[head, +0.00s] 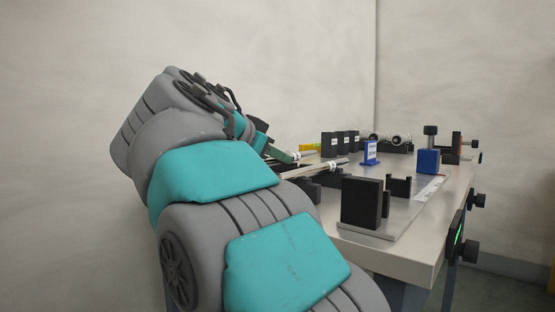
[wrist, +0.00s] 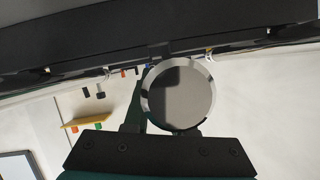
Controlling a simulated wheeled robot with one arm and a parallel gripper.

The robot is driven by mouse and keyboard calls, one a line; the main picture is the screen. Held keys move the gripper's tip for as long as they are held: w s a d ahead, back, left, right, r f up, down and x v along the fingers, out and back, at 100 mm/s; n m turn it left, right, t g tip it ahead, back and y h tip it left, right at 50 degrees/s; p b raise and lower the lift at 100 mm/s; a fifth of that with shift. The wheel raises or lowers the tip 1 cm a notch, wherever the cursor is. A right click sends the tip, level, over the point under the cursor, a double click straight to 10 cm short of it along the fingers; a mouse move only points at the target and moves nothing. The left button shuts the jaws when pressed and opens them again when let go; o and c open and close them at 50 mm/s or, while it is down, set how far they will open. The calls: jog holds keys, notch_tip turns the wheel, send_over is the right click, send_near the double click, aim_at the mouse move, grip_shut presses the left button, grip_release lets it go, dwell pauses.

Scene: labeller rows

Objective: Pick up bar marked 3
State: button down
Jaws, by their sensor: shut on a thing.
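My gripper (head: 272,150) is at the near left side of the bench, partly hidden behind my own arm in the head view. It is shut on a round metal bar, whose flat grey end face (wrist: 178,93) fills the middle of the wrist view. In the head view, a long metal bar with a white label (head: 325,166) lies close to the gripper, with another labelled bar end (head: 297,155) just behind it. The marks on the labels are too small to read, so I cannot tell which bar is held.
The bench (head: 400,240) carries a black block stand (head: 361,202) in front, a blue block (head: 428,161), a blue labelled stand (head: 370,151) and several black blocks (head: 328,145) behind. Metal cylinders (head: 400,139) lie at the back. Black knobs (head: 472,248) stick out on the right edge.

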notch_tip(320, 180, up, 6)
jog(key=shift+r+p, duration=0.2)
jog(key=shift+p, duration=0.95)
jog(key=shift+r+p, duration=0.9)
jog(key=shift+r, duration=0.35)
